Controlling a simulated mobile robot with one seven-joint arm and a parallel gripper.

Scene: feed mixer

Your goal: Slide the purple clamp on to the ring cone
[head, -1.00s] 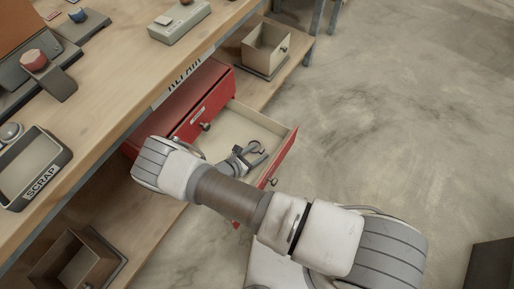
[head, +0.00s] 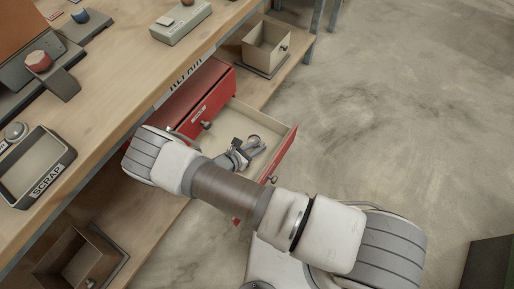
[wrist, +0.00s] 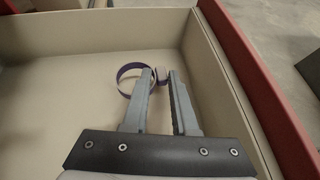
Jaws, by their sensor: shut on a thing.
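The purple clamp (wrist: 129,77), a thin ring band with a pale block, is in the open red drawer in the wrist view. My gripper (wrist: 162,76) is shut on its block, and the ring shows to the left of the fingers. I cannot tell whether the clamp touches the drawer floor. In the head view my gripper (head: 252,147) is low inside the drawer, and the clamp is too small to make out there. I cannot make out a ring cone for certain in either view.
The red drawer (head: 284,152) stands open below the wooden bench (head: 110,100). On the bench are a SCRAP tray (head: 62,172), a red-topped piece (head: 38,62) and a grey block (head: 180,24). Open bins (head: 268,48) sit on the lower shelf.

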